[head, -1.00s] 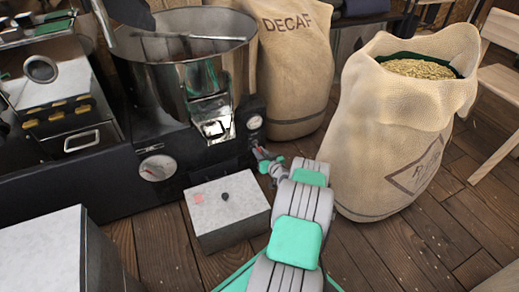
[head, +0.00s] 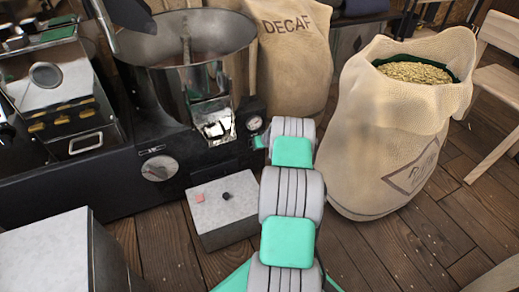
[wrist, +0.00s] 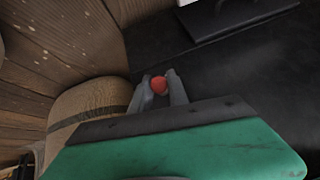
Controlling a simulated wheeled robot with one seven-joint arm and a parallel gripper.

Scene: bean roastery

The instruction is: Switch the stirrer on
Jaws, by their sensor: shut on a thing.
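The stirrer sits in the round steel bin (head: 205,70) of the dark machine in the head view; its arm (head: 186,45) now points toward the viewer. In the wrist view my gripper (wrist: 160,76) is shut on a small red knob (wrist: 159,85), one finger on each side of it. The knob is beside the black machine surface, and its mount is hidden. In the head view my arm reaches to the machine's right front corner, below a small gauge (head: 254,123), and its own links hide the fingers and the knob.
A low grey box (head: 222,218) with a red and a black button stands on the floor left of my arm. A burlap sack of beans (head: 385,150) stands close on the right. A DECAF sack (head: 292,65) is behind. Floor is free at the lower right.

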